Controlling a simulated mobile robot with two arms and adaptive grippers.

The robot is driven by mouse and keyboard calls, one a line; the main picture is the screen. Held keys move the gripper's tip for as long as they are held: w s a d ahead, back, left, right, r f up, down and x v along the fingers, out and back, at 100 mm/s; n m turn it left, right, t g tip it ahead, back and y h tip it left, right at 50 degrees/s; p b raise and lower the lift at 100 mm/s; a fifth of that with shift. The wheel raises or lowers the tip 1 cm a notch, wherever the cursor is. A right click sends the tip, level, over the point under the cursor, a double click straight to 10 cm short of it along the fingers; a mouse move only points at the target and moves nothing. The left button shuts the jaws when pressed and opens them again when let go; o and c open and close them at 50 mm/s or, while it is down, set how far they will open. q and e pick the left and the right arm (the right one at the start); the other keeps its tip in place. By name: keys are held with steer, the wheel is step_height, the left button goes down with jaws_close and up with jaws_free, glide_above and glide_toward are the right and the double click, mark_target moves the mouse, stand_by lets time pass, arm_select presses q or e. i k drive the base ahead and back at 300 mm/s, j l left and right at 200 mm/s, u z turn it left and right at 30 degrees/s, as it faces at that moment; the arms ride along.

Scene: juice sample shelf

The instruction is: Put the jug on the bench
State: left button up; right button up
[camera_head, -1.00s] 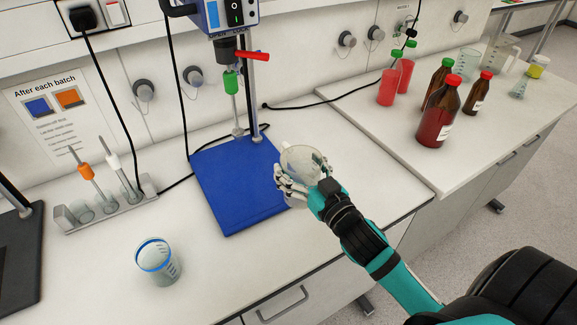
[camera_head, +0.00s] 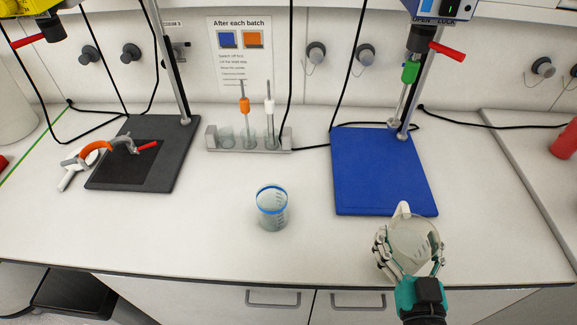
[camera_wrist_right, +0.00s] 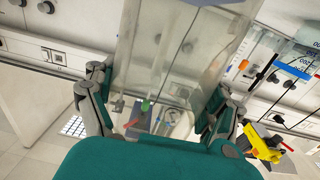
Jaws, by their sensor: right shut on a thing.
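The clear jug (camera_head: 413,243) is held in my right gripper (camera_head: 408,262), whose fingers wrap around its sides. Its pale handle points away from me, towards the blue plate. In the head view the jug overlaps the bench's front strip, just in front of the blue plate's front right corner; its height above the bench is hard to tell. In the right wrist view the see-through jug (camera_wrist_right: 180,50) lies between the fingers of the gripper (camera_wrist_right: 160,105). The white bench (camera_head: 170,235) spans the head view. My left gripper is not in view.
A blue-rimmed beaker (camera_head: 271,212) stands left of the jug. The blue stirrer plate (camera_head: 375,170) is behind it. The bench front left of the beaker is clear.

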mark_target(234, 171)
steer(key=k+j, duration=0.15)
steer(key=j, duration=0.25)
steer(key=k+j, duration=0.15)
steer(key=j, duration=0.25)
steer(key=k+j+u, duration=0.1)
steer(key=j, duration=0.25)
steer(key=i+j, duration=0.65)
steer(key=j, duration=0.15)
steer(key=j+u, duration=0.05)
